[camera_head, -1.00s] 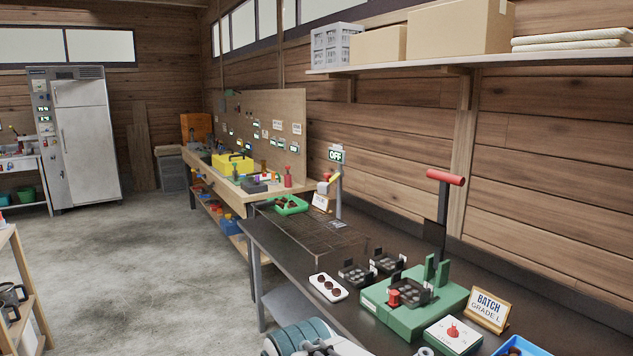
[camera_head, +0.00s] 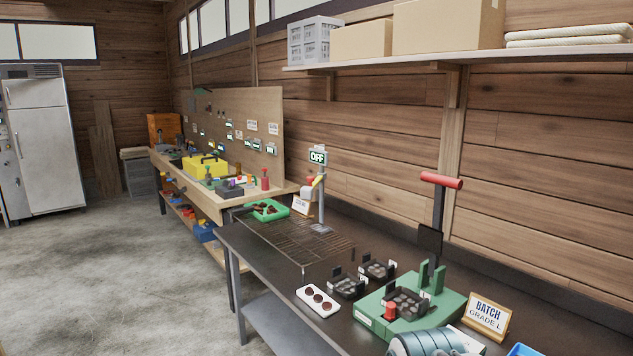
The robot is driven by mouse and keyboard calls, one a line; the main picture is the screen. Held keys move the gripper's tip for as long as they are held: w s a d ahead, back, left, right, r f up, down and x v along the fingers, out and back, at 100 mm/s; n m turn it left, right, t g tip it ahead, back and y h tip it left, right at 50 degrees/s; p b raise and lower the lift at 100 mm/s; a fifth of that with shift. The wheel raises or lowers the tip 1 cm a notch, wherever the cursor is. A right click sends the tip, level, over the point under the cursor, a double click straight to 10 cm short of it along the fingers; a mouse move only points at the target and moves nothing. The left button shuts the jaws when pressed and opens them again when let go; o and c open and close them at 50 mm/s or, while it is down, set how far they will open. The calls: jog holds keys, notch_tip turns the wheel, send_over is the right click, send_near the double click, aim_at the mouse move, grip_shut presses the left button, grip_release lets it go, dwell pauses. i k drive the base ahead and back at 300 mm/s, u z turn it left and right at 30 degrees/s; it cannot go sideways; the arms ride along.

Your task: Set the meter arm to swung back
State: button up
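A post with an OFF display (camera_head: 318,157) stands at the far left end of the dark bench, beside the wire rack. A small arm-like part (camera_head: 314,188), yellow, red and pale, sits on this post below the display. It looks like the meter arm, but it is too small to tell its exact position. A green press (camera_head: 452,304) stands nearer, with an upright black lever and a red handle (camera_head: 441,180). A ribbed grey-teal part of my arm shows at the bottom edge, in front of the press. My gripper's fingers are not in view.
On the bench (camera_head: 345,245) are a wire rack (camera_head: 300,243), a white tray of chestnuts (camera_head: 303,291), black molds (camera_head: 347,287) and a BATCH GRADE L sign (camera_head: 487,316). A green tray (camera_head: 276,211) lies near the post. A shelf (camera_head: 400,65) with boxes hangs above. The concrete floor (camera_head: 110,270) at left is open.

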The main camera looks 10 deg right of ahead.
aim_at(306, 193)
jog(key=i, duration=0.85)
jog(key=u, duration=0.45)
jog(key=k, duration=1.05)
jog(key=u, duration=1.1)
jog(key=i, duration=1.9)
jog(key=z, duration=0.5)
jog(key=i, duration=1.2)
jog(key=z, duration=1.8)
jog(key=i, duration=0.65)
jog(key=z, duration=0.6)
